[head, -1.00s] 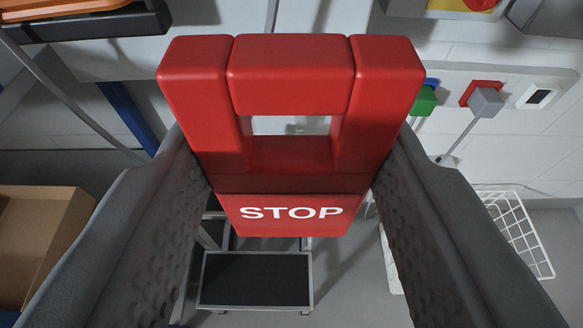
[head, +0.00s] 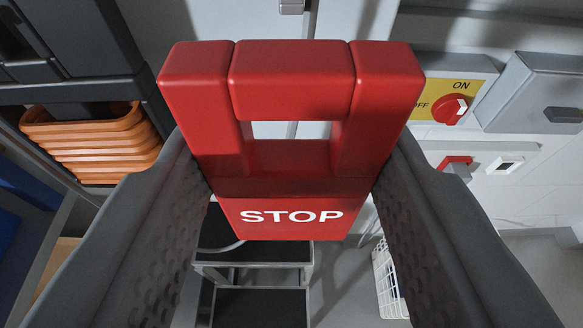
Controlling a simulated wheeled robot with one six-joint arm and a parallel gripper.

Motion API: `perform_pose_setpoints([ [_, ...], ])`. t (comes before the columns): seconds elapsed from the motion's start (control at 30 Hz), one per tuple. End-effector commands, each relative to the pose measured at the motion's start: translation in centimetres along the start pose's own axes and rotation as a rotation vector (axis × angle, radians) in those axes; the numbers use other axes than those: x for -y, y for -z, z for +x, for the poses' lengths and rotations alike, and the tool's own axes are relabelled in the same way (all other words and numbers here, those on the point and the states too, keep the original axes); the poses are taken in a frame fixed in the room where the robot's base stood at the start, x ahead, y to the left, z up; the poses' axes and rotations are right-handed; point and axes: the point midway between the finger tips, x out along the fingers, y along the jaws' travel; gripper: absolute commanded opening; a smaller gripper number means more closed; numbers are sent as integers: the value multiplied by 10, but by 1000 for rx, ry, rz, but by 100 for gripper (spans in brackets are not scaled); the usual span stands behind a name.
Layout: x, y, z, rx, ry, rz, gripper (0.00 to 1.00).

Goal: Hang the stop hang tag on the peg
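The red stop hang tag (head: 291,216) fills the middle of the head view, with a thick red loop above its white "STOP" lettering. My gripper (head: 290,185) is shut on it, one grey finger pressed to each side. The tag is held upright in the air, apart from other things. I cannot make out a peg for certain; the tag and fingers hide much of the middle.
A yellow ON/OFF panel with a red knob (head: 448,108) is at the upper right, beside a grey box (head: 545,92). Stacked orange trays (head: 95,145) are at the left under dark cases. A step stool (head: 255,275) and white wire basket (head: 388,285) stand below.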

Motion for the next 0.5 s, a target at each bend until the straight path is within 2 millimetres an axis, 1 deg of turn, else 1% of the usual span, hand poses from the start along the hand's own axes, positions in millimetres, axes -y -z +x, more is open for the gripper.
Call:
perform_pose_setpoints([
  [0.23, 0, 0, 0, 0, 0, 0, 23],
  [0.5, 0, 2, 10, 0, 0, 0, 23],
])
